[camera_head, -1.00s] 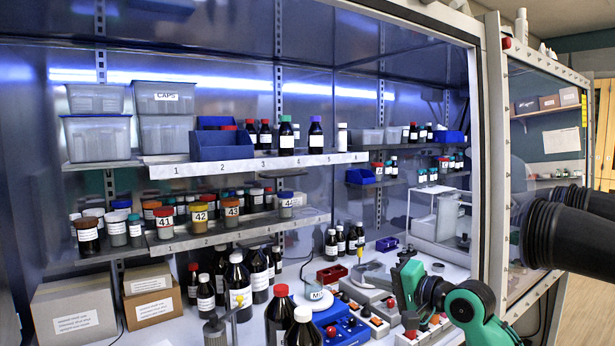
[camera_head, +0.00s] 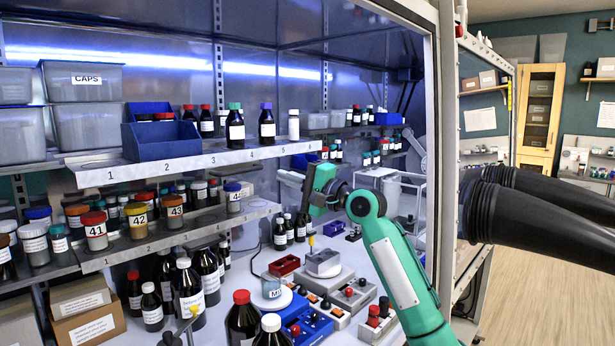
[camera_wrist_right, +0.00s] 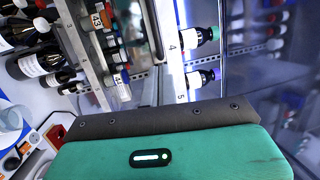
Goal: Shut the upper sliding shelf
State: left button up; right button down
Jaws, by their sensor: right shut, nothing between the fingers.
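The upper sliding shelf (camera_head: 200,163) has a pale front edge numbered 1 to 5. It juts forward of the fixed shelf part at its left. It carries a blue bin (camera_head: 160,138) and several bottles, such as a green-capped one (camera_head: 235,130). My right gripper (camera_head: 290,187) is shut and empty, just below and in front of the shelf's right end. In the right wrist view the shelf edge (camera_wrist_right: 172,55) shows numbers 4 and 5, beyond the dark finger strip (camera_wrist_right: 160,118); I cannot tell whether they touch. My left gripper is out of view.
The lower shelf (camera_head: 190,236) also juts forward, with numbered jars 41 to 44. Tall dark bottles (camera_head: 188,288) and a blue device (camera_head: 305,325) stand below. Black glove sleeves (camera_head: 540,225) stick out at right. Free room lies in front of the upper shelf.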

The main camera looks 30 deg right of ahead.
aim_at(262, 167)
jog(key=p+x, duration=0.1)
jog(key=x, duration=0.2)
jog(key=shift+w+a+r, duration=0.15)
jog(key=shift+w+r, duration=0.1)
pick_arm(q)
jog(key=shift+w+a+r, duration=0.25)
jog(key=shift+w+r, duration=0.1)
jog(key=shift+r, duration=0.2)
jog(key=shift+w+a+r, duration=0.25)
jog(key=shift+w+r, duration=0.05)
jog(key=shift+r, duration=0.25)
pick_arm(e)
jog(key=shift+w+a, duration=0.2)
jog(key=shift+w, duration=0.15)
pick_arm(q)
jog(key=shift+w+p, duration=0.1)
jog(key=shift+p, duration=0.2)
pick_arm(e)
jog(key=shift+w, duration=0.1)
